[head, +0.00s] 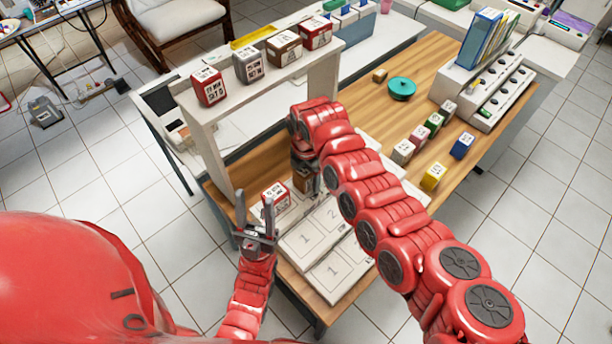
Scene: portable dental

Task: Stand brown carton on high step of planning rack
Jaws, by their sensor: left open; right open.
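A brown carton (284,47) stands on the white raised shelf, between a grey carton and a red carton. Another small brown box (303,181) shows under my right gripper (308,182), beside the planning rack. The planning rack (322,262) is white and stepped, with printed numbers such as 1 and 2. My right arm hides part of it. My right gripper is open and points down at the small brown box; its fingertips are partly hidden. My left gripper (255,212) is open and empty, with its fingers up, just left of a red-and-white carton (275,196).
The white shelf (262,83) stands over the wooden table (365,100) and bears several cartons. Several small coloured boxes (433,122), a teal round pot (401,88) and a white panel unit (487,90) are at the right.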

